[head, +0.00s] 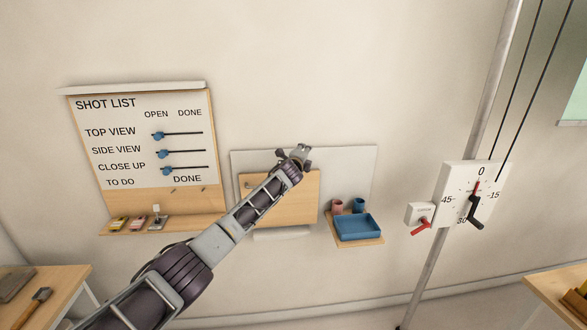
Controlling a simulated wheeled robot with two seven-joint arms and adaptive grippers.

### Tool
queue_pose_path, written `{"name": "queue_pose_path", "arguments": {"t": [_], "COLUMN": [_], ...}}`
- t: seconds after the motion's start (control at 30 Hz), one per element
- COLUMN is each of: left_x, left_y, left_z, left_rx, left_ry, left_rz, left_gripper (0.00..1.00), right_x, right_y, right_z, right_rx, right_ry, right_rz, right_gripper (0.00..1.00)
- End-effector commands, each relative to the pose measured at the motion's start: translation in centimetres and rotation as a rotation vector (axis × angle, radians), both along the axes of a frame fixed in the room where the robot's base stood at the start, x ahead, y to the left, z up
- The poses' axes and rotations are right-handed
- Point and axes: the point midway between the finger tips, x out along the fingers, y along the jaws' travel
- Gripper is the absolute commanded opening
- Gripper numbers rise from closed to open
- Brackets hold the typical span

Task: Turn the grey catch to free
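A wooden flap (311,193) is set against a pale grey backboard (358,164) on the wall, in the middle of the head view. My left arm reaches up across the flap from the lower left. My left gripper (298,153) is at the flap's top edge, in front of the backboard. It is small and seen from behind, so I cannot tell whether its fingers are open or shut, or whether they touch anything. I cannot make out the grey catch clearly; the gripper may hide it. My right gripper is not in view.
A shot list board (108,160) with blue sliders hangs at the left. A blue tray (358,228) and two cups stand on a small shelf right of the flap. A dial box (456,207) with a black crank and a red-levered box (418,213) are by a pole farther right.

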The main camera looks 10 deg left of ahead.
Motion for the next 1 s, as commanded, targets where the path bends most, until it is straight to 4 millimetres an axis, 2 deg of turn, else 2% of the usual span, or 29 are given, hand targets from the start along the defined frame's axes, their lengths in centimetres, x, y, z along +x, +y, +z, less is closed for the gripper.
{"name": "queue_pose_path", "arguments": {"t": [0.07, 0.3, 0.57, 1.0], "left_x": [-0.3, -1.4, -2.5, -4.3], "left_y": [0.4, 0.7, 0.9, 1.1], "left_z": [-0.9, -1.2, -1.3, -1.3], "left_rx": [0.004, 0.008, 0.009, 0.010], "left_ry": [0.012, 0.018, 0.018, 0.020], "left_rz": [0.006, 0.009, 0.010, 0.011], "left_gripper": [0.42, 0.42, 0.42, 0.42], "right_x": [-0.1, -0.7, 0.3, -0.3], "right_y": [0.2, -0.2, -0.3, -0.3], "right_z": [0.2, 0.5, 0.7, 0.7], "right_rx": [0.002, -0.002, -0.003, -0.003], "right_ry": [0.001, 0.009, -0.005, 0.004], "right_rz": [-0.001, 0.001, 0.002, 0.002], "right_gripper": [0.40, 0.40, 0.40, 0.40]}}
